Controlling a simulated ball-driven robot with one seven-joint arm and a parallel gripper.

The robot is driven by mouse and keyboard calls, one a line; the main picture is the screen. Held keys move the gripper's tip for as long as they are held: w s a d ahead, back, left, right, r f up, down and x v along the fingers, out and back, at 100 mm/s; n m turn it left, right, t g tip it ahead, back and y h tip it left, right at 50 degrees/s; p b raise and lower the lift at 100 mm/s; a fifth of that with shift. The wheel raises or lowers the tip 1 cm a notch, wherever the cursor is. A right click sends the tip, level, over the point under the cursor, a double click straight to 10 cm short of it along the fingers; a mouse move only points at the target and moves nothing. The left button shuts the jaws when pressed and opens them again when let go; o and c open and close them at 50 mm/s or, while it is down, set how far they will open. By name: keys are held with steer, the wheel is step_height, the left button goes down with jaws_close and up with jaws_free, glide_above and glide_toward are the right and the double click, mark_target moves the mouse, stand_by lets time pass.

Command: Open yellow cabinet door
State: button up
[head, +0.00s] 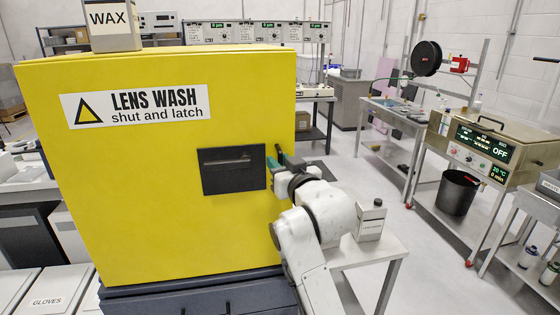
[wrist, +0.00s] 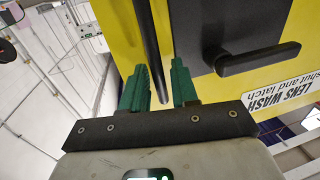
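The yellow cabinet door (head: 140,215) is labelled "LENS WASH shut and latch" and looks closed. A dark plate (head: 232,182) sits near its right edge. In the wrist view a black lever handle (wrist: 258,58) lies across this plate, right of my fingers. A dark upright bar (wrist: 148,45) runs along the yellow face, and its near end appears between my green fingers. My gripper (head: 277,160) is just right of the plate, close to the door's right edge. In the wrist view my gripper (wrist: 160,85) has its fingers apart. Contact with the bar cannot be told.
A small table (head: 375,250) with a labelled bottle (head: 370,222) stands right of the cabinet, close to my arm. A WAX container (head: 112,25) stands on the cabinet top. A bench with an oven (head: 490,150) is farther right. Open floor lies between them.

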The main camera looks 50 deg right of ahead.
steer(key=shift+w+d, duration=0.1)
steer(key=shift+w, duration=0.05)
jaws_close()
stand_by(0.5)
